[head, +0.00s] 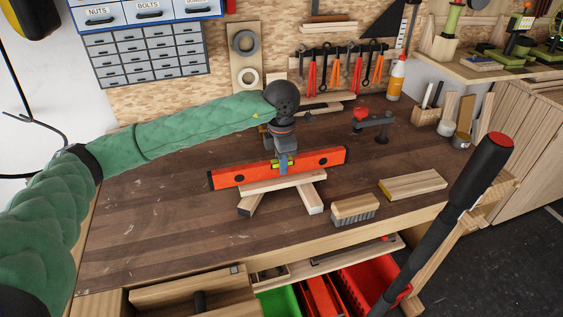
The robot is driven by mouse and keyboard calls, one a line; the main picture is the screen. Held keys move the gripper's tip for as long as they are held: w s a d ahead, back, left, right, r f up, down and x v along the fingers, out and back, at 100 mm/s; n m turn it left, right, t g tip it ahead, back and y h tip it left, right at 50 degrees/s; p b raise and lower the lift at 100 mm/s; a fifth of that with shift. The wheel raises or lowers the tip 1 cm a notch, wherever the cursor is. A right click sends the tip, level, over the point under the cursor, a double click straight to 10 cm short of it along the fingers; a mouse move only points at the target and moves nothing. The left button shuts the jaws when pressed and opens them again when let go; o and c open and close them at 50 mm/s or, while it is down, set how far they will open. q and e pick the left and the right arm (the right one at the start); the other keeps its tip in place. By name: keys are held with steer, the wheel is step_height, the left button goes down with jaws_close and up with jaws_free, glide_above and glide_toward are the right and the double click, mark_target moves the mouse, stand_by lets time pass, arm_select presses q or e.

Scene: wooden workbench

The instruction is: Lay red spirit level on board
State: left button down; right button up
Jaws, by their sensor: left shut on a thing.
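The red spirit level (237,176) is upright on its long edge, with a yellow-green vial at its middle, and slants slightly up to the right. My left gripper (283,165) comes from above and is shut on it near the middle. Directly below is a light wooden board (270,185), which rests across two wood blocks, a left one (250,204) and a right one (311,198). The level is longer than the board and overhangs both ends. I cannot tell whether it touches the board. My right gripper is not in view.
A brush (353,208) and a wood block (413,186) lie right of the board. A red-and-grey clamp-like tool (371,121) stands behind. A black bar with a red end (480,170) rises at the right front. The bench's left part (150,225) is clear.

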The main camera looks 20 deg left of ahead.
arm_select(q)
steer(key=shift+f, duration=0.1)
stand_by(0.3)
steer(key=c, duration=1.2)
jaws_free()
